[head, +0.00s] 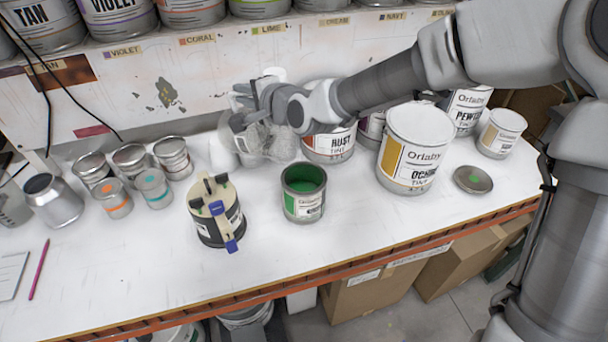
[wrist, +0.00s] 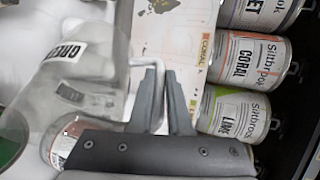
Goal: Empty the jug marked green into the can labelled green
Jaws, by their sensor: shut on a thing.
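A clear jug marked GREEN (wrist: 75,60) fills the left of the wrist view. It also shows in the head view (head: 277,142), near the back of the bench. My gripper (head: 245,100) is shut on the jug's handle; its two fingers (wrist: 163,85) show in the wrist view. The jug looks clear, and I cannot tell how much is left inside. An open can with a green label patch (head: 303,192) stands upright in front of the jug, with green paint inside. Its small lettering is too small to read. The can's edge also shows in the wrist view (wrist: 10,140).
A dark clamp-like device with a cream top (head: 215,212) stands left of the green can. Rust (head: 330,145) and ochre (head: 412,150) cans stand to the right, near a loose lid (head: 473,180). Small tins (head: 130,160) stand at left. The front bench is mostly clear.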

